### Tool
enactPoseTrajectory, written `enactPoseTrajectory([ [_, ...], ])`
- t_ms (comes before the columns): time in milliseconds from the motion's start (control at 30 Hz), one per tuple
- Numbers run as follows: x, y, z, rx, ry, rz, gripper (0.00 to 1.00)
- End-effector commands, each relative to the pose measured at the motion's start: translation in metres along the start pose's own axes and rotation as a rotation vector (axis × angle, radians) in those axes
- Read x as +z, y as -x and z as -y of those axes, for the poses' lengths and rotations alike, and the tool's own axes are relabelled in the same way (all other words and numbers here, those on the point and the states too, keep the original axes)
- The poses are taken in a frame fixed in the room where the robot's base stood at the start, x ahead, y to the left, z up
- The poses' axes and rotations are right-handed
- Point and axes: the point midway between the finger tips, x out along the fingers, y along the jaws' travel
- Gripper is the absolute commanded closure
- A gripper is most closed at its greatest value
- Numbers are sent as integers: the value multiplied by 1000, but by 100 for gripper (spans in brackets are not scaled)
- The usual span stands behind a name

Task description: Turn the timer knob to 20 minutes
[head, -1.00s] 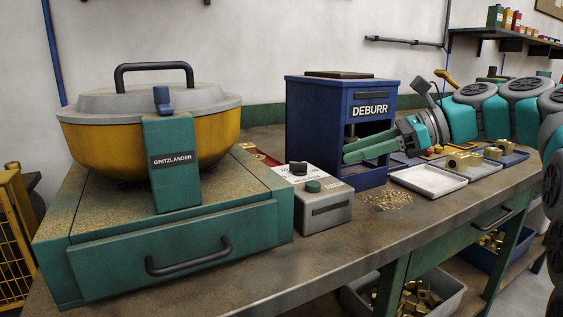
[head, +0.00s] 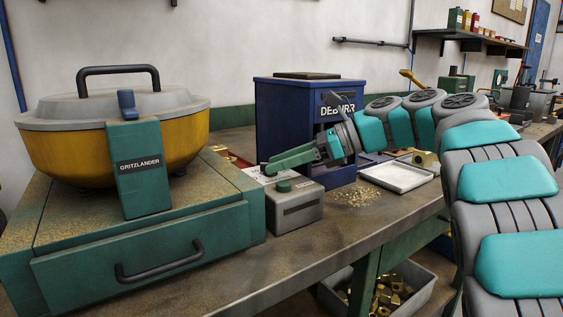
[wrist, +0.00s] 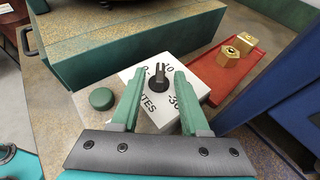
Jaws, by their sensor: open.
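The timer is a small grey box (head: 296,210) with a white sloped dial face, on the bench between the green drawer unit and the blue cabinet. In the wrist view its black knob (wrist: 158,78) stands on the white dial face (wrist: 180,112), with its pointer toward the far edge. A green button (wrist: 101,98) sits left of the dial. My gripper (wrist: 155,75) is open, its two green fingers on either side of the knob, apart from it as far as I can tell.
The yellow-bowled Gritzlander (head: 115,140) on its green drawer unit stands left. The blue Deburr cabinet (head: 285,115) is behind my gripper. A red tray (wrist: 225,85) with brass parts lies beside the timer. Brass chips and a white tray (head: 398,178) are to the right.

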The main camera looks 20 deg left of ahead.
Motion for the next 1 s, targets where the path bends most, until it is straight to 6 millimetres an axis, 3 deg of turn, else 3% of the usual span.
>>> enactPoseTrajectory([
  [133, 0, 0, 0, 0, 0, 0, 55],
  [533, 0, 0, 0, 0, 0, 0, 100],
  [1000, 0, 0, 0, -2, -1, 0, 100],
])
